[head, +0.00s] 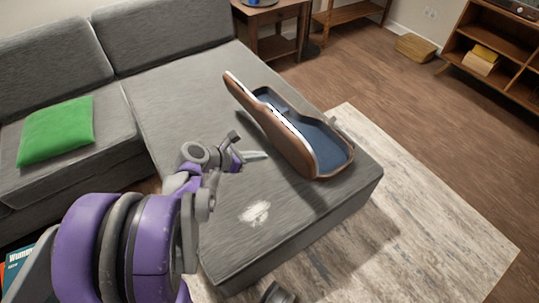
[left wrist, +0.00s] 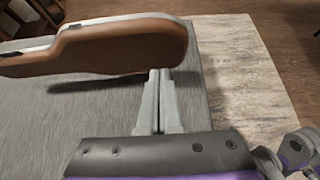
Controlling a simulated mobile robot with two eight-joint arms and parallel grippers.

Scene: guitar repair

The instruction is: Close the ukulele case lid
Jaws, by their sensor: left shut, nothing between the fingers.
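The ukulele case (head: 325,143) lies open on the grey sofa, with its dark blue inside showing. Its brown lid (head: 270,122) stands up along the left side, its outer face toward my left gripper. In the left wrist view the brown case side (left wrist: 120,45) fills the upper left. My left gripper (head: 265,155) is shut and empty, low over the sofa seat and left of the lid. In the left wrist view its fingertips (left wrist: 160,72) point toward the brown side, close below its edge; I cannot tell whether they touch. My right gripper is not in view.
The sofa seat (head: 165,80) is clear around the case, apart from a white patch (head: 255,212) in front. A green cushion (head: 57,130) lies at the left. A pale rug (head: 440,215) and wooden floor lie right of the sofa. A side table (head: 270,22) stands behind.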

